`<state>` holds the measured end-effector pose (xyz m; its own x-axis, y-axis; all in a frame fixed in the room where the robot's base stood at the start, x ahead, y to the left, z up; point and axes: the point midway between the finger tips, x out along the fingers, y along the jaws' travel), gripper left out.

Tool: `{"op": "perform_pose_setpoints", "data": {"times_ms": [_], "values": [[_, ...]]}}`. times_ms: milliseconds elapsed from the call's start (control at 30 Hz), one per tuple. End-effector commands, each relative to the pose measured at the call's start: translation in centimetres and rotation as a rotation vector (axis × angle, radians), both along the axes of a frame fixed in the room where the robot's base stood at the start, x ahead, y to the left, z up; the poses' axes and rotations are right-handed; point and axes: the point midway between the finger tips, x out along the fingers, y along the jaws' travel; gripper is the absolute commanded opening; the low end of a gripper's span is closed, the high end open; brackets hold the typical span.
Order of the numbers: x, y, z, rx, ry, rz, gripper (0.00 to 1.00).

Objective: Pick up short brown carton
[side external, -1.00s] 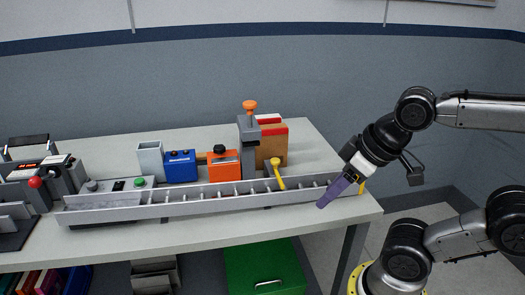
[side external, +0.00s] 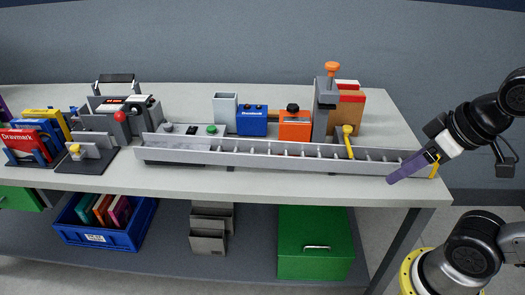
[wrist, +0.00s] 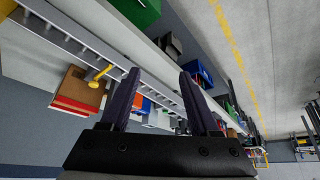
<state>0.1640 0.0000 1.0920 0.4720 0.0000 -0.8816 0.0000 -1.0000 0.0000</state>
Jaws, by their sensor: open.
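A brown box-like thing (side external: 350,115) with red at its top stands at the back right of the table, partly hidden behind a grey post. I cannot tell whether it is the short brown carton, or whether the red part is separate. It also shows in the wrist view (wrist: 77,86), left of my fingers. My gripper (side external: 391,181) has purple fingers and points down and left by the front right end of the slatted channel. In the wrist view my gripper (wrist: 160,74) is open, with nothing held between its fingers.
A long grey slatted channel (side external: 280,153) with a yellow lever (side external: 348,140) runs along the table front. An orange-knobbed grey post (side external: 325,105), an orange box (side external: 294,125) and a blue box (side external: 252,121) stand behind it. A green chest (side external: 314,243) is below.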

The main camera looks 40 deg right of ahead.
Motion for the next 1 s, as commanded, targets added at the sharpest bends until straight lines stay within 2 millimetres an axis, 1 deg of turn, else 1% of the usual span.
{"op": "perform_pose_setpoints", "data": {"times_ms": [33, 167, 467, 567, 667, 733, 833, 967, 1000], "values": [[0.0, 0.0, 0.0, 0.0, 0.0, 0.0, 0.73], [0.0, 0.0, 0.0, 0.0, 0.0, 0.0, 0.97], [0.0, 0.0, 0.0, 0.003, 0.0, -0.005, 0.97], [-0.1, 0.0, -0.1, 0.027, 0.007, -0.051, 0.97], [-0.6, 0.0, -0.1, 0.078, 0.033, -0.151, 0.97], [-0.5, 0.0, 1.3, 0.128, 0.026, -0.248, 0.97], [0.5, 0.0, 4.4, 0.21, 0.012, -0.398, 0.97], [3.0, -0.4, 8.5, 0.31, 0.018, -0.615, 0.97], [3.9, -0.6, 9.7, 0.339, 0.023, -0.684, 0.97]]}}
